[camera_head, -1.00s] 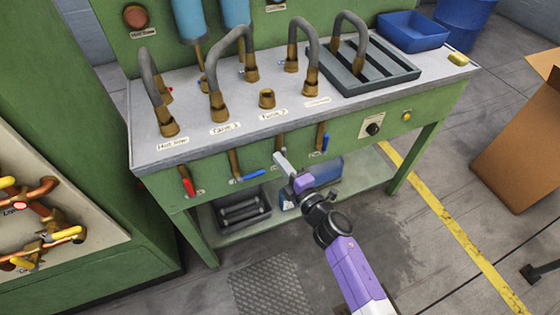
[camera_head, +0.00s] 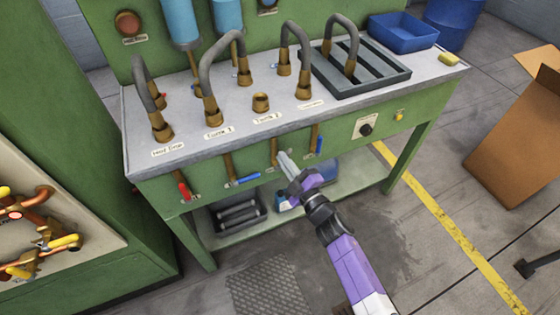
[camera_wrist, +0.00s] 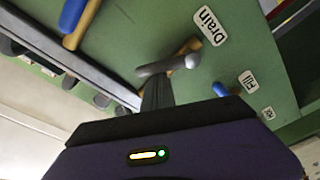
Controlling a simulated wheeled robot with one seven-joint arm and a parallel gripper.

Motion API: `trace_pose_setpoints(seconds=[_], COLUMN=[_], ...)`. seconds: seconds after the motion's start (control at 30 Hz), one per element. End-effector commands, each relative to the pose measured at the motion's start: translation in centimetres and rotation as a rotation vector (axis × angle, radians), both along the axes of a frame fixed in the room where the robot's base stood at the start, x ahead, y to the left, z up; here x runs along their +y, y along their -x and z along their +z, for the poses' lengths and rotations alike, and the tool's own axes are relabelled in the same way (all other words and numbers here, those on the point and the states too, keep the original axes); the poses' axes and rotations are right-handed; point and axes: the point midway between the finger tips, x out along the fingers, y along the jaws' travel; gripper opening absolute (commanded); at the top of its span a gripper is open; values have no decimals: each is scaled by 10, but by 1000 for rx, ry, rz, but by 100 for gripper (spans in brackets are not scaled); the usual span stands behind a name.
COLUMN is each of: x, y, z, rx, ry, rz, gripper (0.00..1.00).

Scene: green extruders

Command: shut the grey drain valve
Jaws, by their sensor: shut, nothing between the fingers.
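The grey drain valve's lever (camera_wrist: 152,68) shows in the wrist view. It sits at an angle to its short brass stem, beside the "Drain" label (camera_wrist: 208,25). My gripper (camera_head: 284,160) is shut and empty at the bench's front panel in the head view. Its dark fingers (camera_wrist: 157,92) reach up to the lever in the wrist view. They overlap it or lie right beside it, and contact is not clear. In the head view the lever is hard to tell from my grey fingertips, just below a brass stem.
A red lever (camera_head: 183,190) and a blue lever (camera_head: 246,179) are left of my gripper. Another blue lever (camera_head: 319,145) hangs close on its right. The green bench (camera_head: 345,140) has a lower shelf with a dark tray (camera_head: 237,212). The floor in front is clear.

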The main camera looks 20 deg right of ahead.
Motion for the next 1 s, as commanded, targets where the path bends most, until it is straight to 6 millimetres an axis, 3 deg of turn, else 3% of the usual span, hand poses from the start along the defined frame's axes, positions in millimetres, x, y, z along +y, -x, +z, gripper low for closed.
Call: trace_pose_setpoints(seconds=[0.4,0.77,1.0], x=[-19,-23,-23], y=[0,0,0], z=[-10,-23,-20], rx=[0,1,0], ry=[-397,-726,-730], rz=[-1,0,1], gripper=[0,0,0])
